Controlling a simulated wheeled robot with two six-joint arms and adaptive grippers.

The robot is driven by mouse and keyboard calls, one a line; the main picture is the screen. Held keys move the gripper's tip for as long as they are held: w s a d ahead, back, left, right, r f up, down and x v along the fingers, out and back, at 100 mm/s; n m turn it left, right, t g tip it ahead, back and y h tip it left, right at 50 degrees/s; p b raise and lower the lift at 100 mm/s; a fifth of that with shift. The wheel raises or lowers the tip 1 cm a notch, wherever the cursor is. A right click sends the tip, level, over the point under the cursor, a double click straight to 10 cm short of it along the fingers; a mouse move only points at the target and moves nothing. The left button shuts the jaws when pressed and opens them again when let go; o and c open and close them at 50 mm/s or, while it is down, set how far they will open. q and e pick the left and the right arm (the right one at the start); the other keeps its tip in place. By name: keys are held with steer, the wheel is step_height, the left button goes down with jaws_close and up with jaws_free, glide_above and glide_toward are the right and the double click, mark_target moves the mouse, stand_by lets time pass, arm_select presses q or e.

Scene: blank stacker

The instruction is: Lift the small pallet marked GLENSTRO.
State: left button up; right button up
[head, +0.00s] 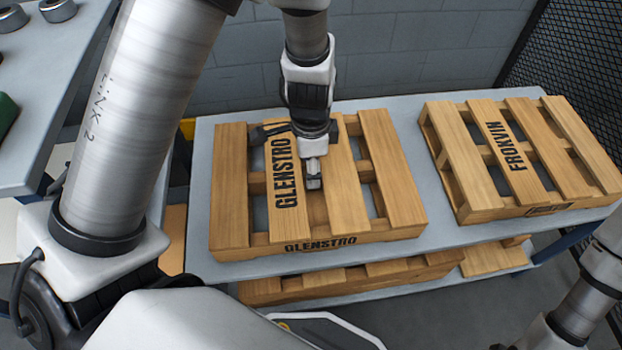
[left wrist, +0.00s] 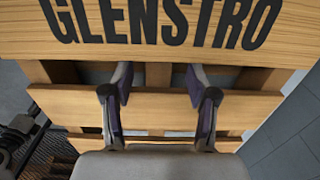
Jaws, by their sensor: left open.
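The small wooden pallet marked GLENSTRO (head: 346,190) lies flat on the left part of a grey table, with its name on one top slat and on its front edge. My left gripper (head: 313,178) points down over its middle, just right of the lettered slat. In the left wrist view, the lettered slat (left wrist: 160,48) runs across the top. The open, empty fingers of my left gripper (left wrist: 159,85) are spread in front of the gap beside that slat. I cannot tell whether they touch the wood. My right gripper is out of view.
A second pallet marked FROKVIN (head: 516,150) lies to the right on the same table (head: 412,128), with a narrow bare strip between. More pallets (head: 365,280) lie on a lower shelf. A grey block wall (head: 420,45) and mesh panel (head: 570,60) stand behind.

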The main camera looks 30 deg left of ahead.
arm_select(q)
step_height(320, 180, down, 2)
steer(key=shift+f, duration=0.2)
steer(key=shift+r, duration=0.15)
jaws_close()
